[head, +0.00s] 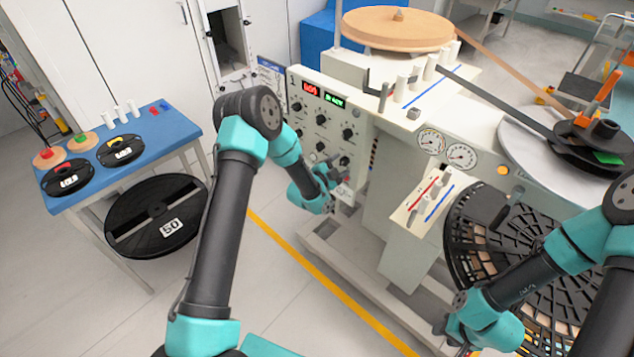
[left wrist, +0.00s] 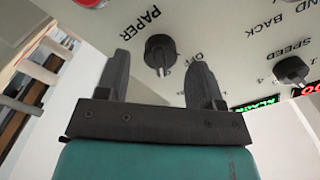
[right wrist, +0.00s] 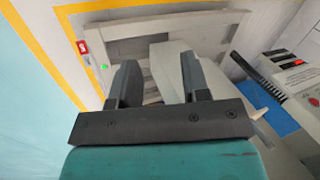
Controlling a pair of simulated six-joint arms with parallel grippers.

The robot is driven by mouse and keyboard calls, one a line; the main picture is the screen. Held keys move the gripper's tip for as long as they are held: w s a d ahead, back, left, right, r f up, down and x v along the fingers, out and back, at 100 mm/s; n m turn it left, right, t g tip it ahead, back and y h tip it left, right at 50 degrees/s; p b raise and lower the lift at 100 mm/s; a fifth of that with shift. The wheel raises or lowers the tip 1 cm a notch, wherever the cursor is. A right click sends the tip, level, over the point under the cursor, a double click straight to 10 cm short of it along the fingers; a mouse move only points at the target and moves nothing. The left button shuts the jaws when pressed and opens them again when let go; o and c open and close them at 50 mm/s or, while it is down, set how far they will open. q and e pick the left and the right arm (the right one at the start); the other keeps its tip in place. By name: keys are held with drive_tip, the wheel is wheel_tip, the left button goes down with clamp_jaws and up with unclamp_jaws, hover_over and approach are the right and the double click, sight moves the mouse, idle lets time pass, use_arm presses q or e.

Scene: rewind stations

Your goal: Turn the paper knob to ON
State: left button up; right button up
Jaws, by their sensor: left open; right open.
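The PAPER knob (left wrist: 160,52) is a round black dial with a pale pointer on the grey panel, under my left gripper's camera. The pointer faces down in the left wrist view, on the side of the OFF label. My left gripper (left wrist: 161,66) is open, its fingertips on either side of the knob in that picture; whether they touch it I cannot tell. In the head view the left gripper (head: 336,178) is at the panel's lower part and hides some of it. My right gripper (head: 452,328) is open and empty, low beside the black slotted reel; it also shows in the right wrist view (right wrist: 158,72).
Other black knobs (head: 348,134) and red and green displays (head: 333,99) sit on the panel. The black slotted reel (head: 487,250) stands near my right arm.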

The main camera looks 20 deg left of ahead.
use_arm(q)
drive_tip(key=v, duration=1.6)
drive_tip(key=shift+s, duration=0.1)
drive_tip(key=s+d+f+n+g+y, duration=0.1)
drive_tip(key=s+f+n+g, duration=0.3)
drive_tip(key=s, duration=0.3)
drive_tip(key=s+d+f+n+g+y, duration=0.1)
drive_tip(key=s+d+f+n+g, duration=0.1)
drive_tip(key=s+f+n+g, duration=0.3)
drive_tip(key=s+d+f+n+g+y, duration=0.1)
drive_tip(key=s+f+n+g, duration=0.3)
drive_tip(key=s, duration=0.7)
drive_tip(key=d+n+g, duration=0.1)
drive_tip(key=n+g, duration=0.1)
drive_tip(key=shift+d+f+n+g, duration=0.2)
drive_tip(key=shift+f+n+g, duration=0.1)
drive_tip(key=shift+n+g, duration=0.1)
idle(0.3)
